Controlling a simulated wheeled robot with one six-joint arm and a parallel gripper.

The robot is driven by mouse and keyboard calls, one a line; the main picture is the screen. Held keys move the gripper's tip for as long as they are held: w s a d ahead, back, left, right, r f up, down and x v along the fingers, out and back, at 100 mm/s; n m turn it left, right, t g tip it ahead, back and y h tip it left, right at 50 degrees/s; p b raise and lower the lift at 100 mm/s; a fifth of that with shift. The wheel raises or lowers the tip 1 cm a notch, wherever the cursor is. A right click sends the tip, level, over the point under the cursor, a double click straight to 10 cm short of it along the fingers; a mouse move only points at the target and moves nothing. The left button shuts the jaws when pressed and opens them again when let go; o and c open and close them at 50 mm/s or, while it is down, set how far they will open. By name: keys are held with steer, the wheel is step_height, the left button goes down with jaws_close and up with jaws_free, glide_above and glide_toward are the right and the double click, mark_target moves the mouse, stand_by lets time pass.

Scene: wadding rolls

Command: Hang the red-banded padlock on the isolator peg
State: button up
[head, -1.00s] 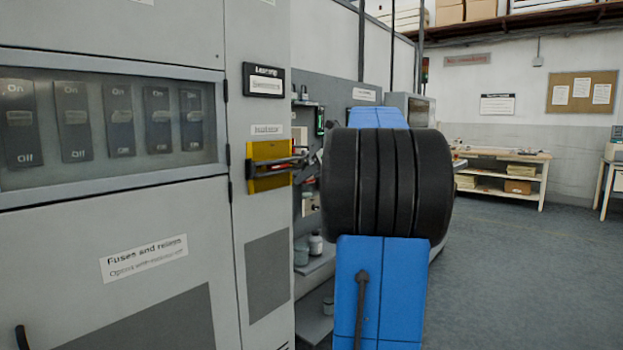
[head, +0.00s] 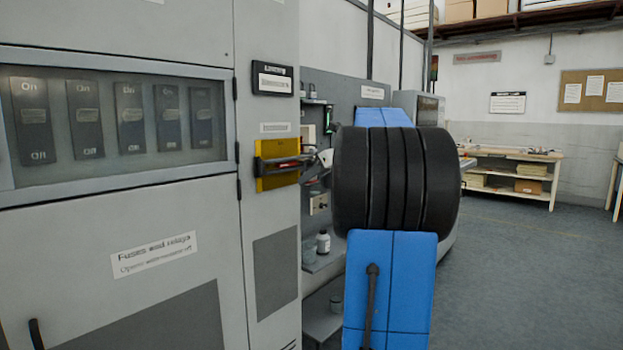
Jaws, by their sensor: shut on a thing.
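A yellow isolator plate (head: 265,181) is fixed to the grey cabinet's narrow panel, left of centre in the head view. A dark bar-like part stands across its front; I cannot tell peg from finger there. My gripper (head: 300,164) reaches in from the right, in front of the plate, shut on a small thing. A bit of red (head: 289,166) shows at the jaws, which fits the red-banded padlock. Its body and shackle are too small and covered to make out. I cannot tell whether it touches the peg.
The cabinet has a window with several On/Off switches (head: 131,115) on the left. My blue and black arm covers much of the centre. A workbench (head: 510,168) stands at the back right. Open floor lies on the right.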

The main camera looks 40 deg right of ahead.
steer(key=o, duration=1.2)
steer(key=v, duration=1.7)
steer(key=shift+s+r, duration=0.15)
